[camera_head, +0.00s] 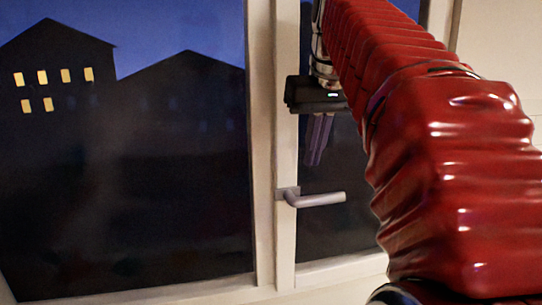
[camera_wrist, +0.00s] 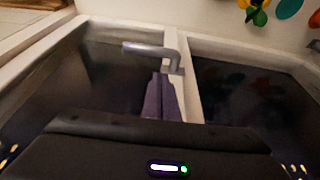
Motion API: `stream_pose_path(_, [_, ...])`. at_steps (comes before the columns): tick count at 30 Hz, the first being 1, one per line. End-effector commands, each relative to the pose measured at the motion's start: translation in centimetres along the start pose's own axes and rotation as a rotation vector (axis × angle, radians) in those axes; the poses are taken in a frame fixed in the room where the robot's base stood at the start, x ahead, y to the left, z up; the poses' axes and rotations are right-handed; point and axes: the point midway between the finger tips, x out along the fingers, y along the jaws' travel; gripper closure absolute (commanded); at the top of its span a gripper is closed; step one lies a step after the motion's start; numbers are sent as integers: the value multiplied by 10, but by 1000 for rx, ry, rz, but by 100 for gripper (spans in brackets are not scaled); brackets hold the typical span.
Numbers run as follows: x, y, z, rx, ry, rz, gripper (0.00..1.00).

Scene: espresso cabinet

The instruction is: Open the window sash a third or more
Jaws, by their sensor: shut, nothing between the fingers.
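The window sash has a pale stile (camera_head: 286,240) beside the middle post, with dark glass to its right. No gap shows between stile and post. A grey lever handle (camera_head: 322,199) on the stile lies about horizontal, pointing right. My gripper (camera_head: 316,162) is shut and empty, hanging in front of the glass above the handle, apart from it in the head view. In the wrist view the shut fingers (camera_wrist: 161,76) point at the handle (camera_wrist: 150,48), with their tips close below its lever. I cannot tell there whether they touch. My red-sleeved arm hides the sash's right part.
A large left pane (camera_head: 130,170) shows dark houses against a blue night sky. A pale sill rail (camera_head: 340,268) runs below the panes. In the wrist view, small yellow, green and teal objects (camera_wrist: 289,8) show at the upper right.

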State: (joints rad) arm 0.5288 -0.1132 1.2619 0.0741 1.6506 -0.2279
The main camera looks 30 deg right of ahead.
Motion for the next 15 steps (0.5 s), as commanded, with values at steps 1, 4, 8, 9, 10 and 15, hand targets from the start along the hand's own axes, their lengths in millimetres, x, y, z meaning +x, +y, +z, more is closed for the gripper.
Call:
stream_pose_path(1, [5,0,1,0,-3,-1,100])
stream_pose_path(4, [16,0,3,0,-2,-1,100])
stream_pose_path(8, [30,-1,7,0,3,0,100])
stream_pose_path(9, [36,-1,8,-1,4,-1,100])
stream_pose_path(10, [41,-2,8,-1,3,-1,100])
stream_pose_path(15, [66,-2,7,-1,3,-1,100])
